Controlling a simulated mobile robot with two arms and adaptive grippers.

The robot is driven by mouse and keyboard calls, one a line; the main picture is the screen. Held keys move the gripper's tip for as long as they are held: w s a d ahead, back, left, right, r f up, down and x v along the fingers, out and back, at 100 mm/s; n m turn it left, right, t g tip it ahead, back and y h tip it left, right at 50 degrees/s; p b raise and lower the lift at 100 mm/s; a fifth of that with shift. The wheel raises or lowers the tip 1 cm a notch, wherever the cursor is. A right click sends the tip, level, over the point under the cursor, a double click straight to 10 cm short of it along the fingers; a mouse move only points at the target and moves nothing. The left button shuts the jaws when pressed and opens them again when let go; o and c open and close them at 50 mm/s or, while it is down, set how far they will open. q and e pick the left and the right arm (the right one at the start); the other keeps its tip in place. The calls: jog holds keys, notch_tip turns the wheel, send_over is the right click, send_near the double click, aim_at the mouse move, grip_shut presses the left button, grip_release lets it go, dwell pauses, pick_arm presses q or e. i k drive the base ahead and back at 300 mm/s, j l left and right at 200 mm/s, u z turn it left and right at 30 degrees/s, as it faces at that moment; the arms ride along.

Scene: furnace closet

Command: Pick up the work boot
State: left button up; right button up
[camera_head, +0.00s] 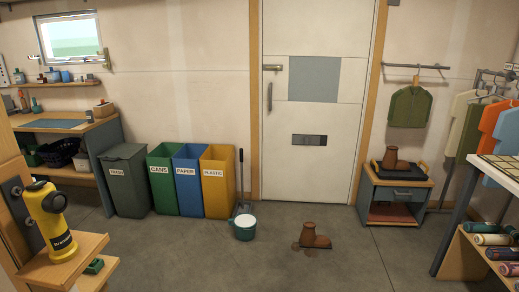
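A brown work boot (318,238) stands on the grey floor in front of the door, with a brownish patch, perhaps mud, around its base. A second brown boot (396,163) sits on a dark tray on top of a small bench (395,192) to the right of the door. I cannot tell from the picture which boot is meant. Neither of my grippers is in view.
A green-white bucket (244,229) stands on the floor left of the floor boot. Several bins, including a yellow one (219,181), line the wall. A table (494,173) stands at right, a shelf with a yellow canister (52,222) at left. The middle floor is mostly clear.

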aim_at(309, 238)
jog(key=i, duration=2.35)
jog(key=i+j+z, duration=0.1)
jog(key=i+z, duration=0.15)
jog(key=i, duration=0.15)
jog(key=i+j+z, duration=0.3)
jog(key=i, duration=0.15)
jog(key=i+j+z, duration=0.25)
jog(key=i, duration=0.15)
